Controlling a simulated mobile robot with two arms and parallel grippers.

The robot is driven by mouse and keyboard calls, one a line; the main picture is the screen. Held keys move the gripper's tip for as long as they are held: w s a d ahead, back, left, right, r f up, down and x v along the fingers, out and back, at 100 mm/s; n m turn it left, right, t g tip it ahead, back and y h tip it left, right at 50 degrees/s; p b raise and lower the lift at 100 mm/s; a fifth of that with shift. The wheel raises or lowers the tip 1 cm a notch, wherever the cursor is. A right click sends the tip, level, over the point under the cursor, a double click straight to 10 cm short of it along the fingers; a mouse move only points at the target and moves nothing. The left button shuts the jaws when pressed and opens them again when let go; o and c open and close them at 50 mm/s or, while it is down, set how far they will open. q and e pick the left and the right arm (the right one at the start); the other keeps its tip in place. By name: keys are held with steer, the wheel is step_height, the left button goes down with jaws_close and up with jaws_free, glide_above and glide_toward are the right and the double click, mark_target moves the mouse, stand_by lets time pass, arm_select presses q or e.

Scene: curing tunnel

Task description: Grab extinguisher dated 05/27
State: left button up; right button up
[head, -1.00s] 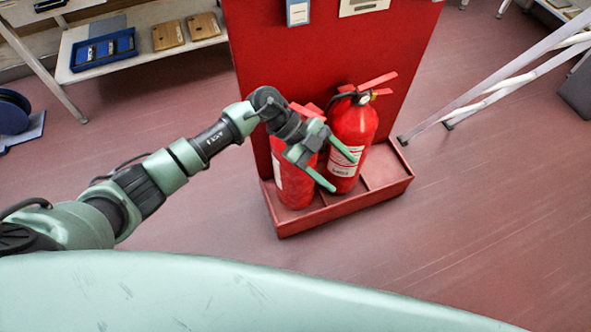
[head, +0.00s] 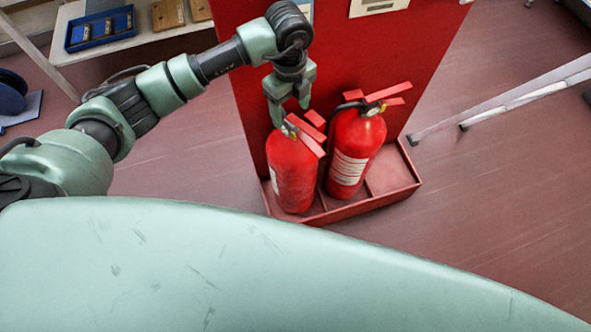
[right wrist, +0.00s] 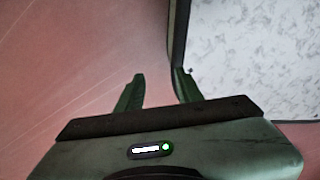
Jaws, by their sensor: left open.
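Two red fire extinguishers stand side by side in a red stand, the left extinguisher (head: 292,178) and the right extinguisher (head: 352,158). The right one shows a white label with print too small to read. The left one's label is mostly turned away, so I cannot tell which is dated 05/27. My left gripper (head: 288,113) is open and points down at the top of the left extinguisher, around or just above its valve; contact is unclear. My right gripper (right wrist: 158,80) shows in the right wrist view, fingers apart with nothing between them.
The stand's tray (head: 398,193) has a low rim and an empty bay at right, with a red back panel (head: 330,55) behind. A shelf (head: 150,42) at upper left holds a blue tray (head: 100,28). Slanted metal legs (head: 500,100) stand at right. A white speckled surface (right wrist: 255,60) lies beside my right gripper.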

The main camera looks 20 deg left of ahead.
mark_target(291, 118)
arm_select(q)
steer(key=f, duration=0.3)
steer(key=shift+a+f+p, duration=0.15)
steer(key=shift+a+p, duration=0.05)
steer(key=shift+p, duration=0.15)
steer(key=f, duration=0.2)
steer(key=shift+w+f, duration=0.2)
steer(key=shift+f, duration=0.1)
steer(key=c, duration=1.3)
jaws_close()
steer(key=shift+w+r, duration=0.15)
steer(key=shift+r, duration=0.05)
arm_select(e)
steer(key=shift+s+a+r, duration=0.2)
steer(key=shift+s+r, duration=0.2)
steer(key=shift+s, duration=0.3)
